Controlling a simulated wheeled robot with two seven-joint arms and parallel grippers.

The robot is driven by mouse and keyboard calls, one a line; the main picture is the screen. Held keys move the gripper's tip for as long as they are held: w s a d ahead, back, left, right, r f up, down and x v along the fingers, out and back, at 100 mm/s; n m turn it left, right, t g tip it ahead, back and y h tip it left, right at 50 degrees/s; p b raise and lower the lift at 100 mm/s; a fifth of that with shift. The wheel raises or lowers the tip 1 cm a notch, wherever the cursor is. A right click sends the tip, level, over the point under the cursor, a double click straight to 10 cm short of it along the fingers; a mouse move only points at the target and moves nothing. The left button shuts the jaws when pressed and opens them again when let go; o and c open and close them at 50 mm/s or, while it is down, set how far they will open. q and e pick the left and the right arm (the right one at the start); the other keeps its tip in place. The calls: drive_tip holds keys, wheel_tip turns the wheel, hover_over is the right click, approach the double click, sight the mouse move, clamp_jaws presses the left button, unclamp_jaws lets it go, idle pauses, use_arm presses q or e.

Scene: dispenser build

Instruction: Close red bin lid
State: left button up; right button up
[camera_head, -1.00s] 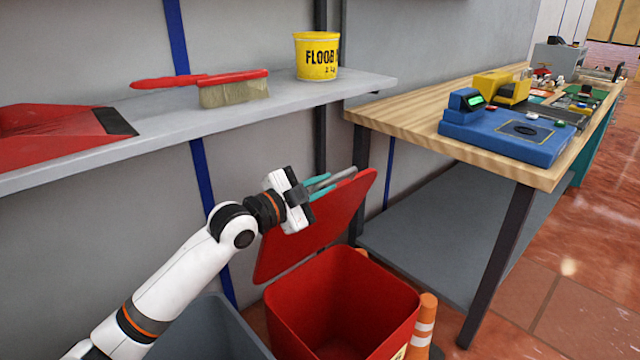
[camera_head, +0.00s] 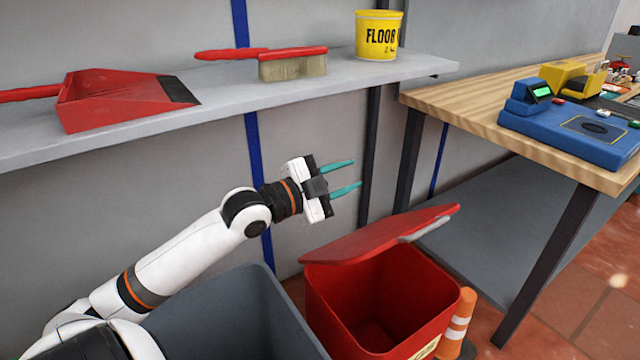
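The red bin (camera_head: 355,304) stands on the floor at the lower middle, with its inside partly visible. Its red lid (camera_head: 375,238) is hinged at the back and tilted partway over the opening, with a grey handle (camera_head: 428,229) at its right edge. My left gripper (camera_head: 357,174) is above the lid and clear of it. Its two teal fingers are apart, with nothing between them. My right gripper is not in view.
A grey open bin (camera_head: 255,300) stands left of the red bin, and an orange-white cone (camera_head: 458,320) at its right. A shelf (camera_head: 215,105) holds a red dustpan (camera_head: 115,98), a brush (camera_head: 292,67) and a yellow bucket (camera_head: 379,38). A wooden workbench (camera_head: 455,100) is at right.

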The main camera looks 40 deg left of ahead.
use_arm(q)
drive_tip(key=shift+v, duration=2.8)
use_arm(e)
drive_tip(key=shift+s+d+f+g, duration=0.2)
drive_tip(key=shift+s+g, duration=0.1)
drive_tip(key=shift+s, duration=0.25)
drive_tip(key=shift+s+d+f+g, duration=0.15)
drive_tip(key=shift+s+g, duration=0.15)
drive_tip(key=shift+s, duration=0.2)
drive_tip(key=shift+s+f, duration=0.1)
